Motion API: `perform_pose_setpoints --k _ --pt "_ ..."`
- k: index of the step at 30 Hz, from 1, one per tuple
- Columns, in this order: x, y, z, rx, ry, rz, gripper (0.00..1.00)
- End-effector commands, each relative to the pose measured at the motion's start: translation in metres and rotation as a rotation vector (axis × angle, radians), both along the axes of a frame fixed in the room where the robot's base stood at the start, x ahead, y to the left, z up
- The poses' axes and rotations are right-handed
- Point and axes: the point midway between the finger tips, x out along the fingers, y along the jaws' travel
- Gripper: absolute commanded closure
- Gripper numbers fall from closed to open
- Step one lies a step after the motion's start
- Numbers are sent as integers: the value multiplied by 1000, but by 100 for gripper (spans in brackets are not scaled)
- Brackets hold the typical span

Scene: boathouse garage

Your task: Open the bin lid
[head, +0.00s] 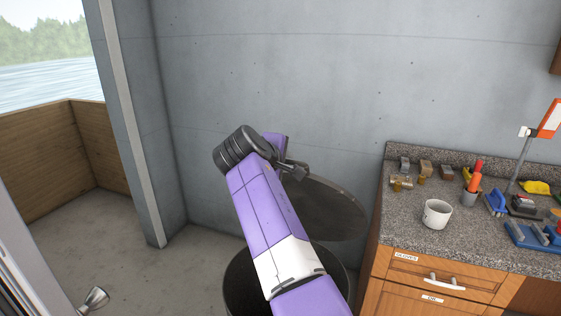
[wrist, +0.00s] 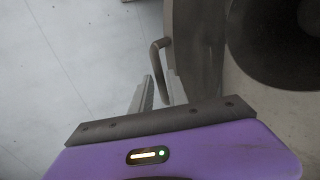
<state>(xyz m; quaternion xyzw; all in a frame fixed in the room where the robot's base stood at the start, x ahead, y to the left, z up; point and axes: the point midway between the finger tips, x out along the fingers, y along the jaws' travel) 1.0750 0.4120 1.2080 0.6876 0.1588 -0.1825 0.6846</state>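The dark round bin (head: 243,288) stands on the floor below my arm, its rim partly hidden by the arm. Its grey lid (head: 335,212) is raised and tilted up above the back right of the bin, with a gap between lid and rim. My gripper (head: 296,171) is at the lid's upper left edge. In the wrist view, a bent bar handle (wrist: 157,60) shows just beyond my gripper's finger (wrist: 143,100). I cannot tell whether they touch, or how far apart the fingers are.
A wooden cabinet (head: 440,272) with a speckled worktop stands close right of the bin. A white mug (head: 436,214) and several tools sit on it. A concrete wall (head: 290,70) is behind the bin. The floor (head: 130,260) to the left is mostly clear.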

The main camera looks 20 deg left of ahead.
Motion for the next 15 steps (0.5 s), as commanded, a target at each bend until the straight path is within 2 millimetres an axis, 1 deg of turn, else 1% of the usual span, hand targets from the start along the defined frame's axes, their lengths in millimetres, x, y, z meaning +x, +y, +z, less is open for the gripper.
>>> perform_pose_setpoints --k 3,9,15 --pt "-13 1 6 2 -3 1 80" --pt "-31 2 16 2 -3 2 80" --pt "-39 2 22 1 -2 2 80"
